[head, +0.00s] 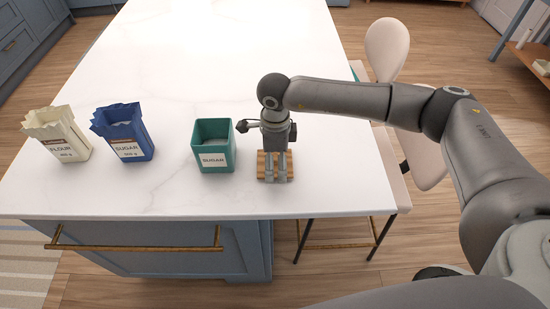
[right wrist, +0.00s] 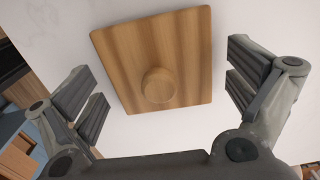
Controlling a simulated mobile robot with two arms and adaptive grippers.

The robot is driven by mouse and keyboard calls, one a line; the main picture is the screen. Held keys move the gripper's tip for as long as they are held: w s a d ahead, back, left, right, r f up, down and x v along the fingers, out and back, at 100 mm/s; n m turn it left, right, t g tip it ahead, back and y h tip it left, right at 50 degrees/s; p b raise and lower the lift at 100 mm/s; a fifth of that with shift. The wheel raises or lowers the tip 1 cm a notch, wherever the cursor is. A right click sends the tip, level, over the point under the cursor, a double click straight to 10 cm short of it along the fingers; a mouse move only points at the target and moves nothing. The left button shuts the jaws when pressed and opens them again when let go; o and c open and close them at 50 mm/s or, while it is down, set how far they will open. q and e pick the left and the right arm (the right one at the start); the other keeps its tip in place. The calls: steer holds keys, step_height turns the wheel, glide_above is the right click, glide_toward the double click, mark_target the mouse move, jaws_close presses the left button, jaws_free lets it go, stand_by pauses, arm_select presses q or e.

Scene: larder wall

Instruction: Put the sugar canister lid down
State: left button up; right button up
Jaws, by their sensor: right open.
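The wooden sugar canister lid (head: 261,166) lies flat on the white island top, just right of the canister. In the right wrist view the square lid (right wrist: 185,50) shows its round knob facing up. My right gripper (head: 272,178) is over the lid, pointing down, and hides much of it in the head view. In the right wrist view its fingers (right wrist: 165,95) are spread wide, apart from the lid and knob. The green sugar canister (head: 214,160) stands uncovered to the left, with its "SUGAR" label facing front. My left gripper is not in view.
A torn-open blue sugar bag (head: 126,133) and a cream flour bag (head: 58,135) stand left of the canister. The white island top (head: 215,60) is clear behind them. Its front edge is close below the lid. A pale chair (head: 387,45) stands at the right side.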

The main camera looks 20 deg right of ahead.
mark_target(275, 157)
steer(key=shift+r+p, duration=0.3)
steer(key=shift+p, duration=0.05)
steer(key=shift+w+r+b, duration=0.1)
steer(key=shift+r+b, duration=0.25)
steer(key=shift+r, duration=0.05)
step_height(275, 157, up, 10)
steer(key=shift+f+b, duration=0.15)
steer(key=shift+b, duration=1)
steer(key=shift+r, duration=0.65)
steer(key=shift+f, duration=0.1)
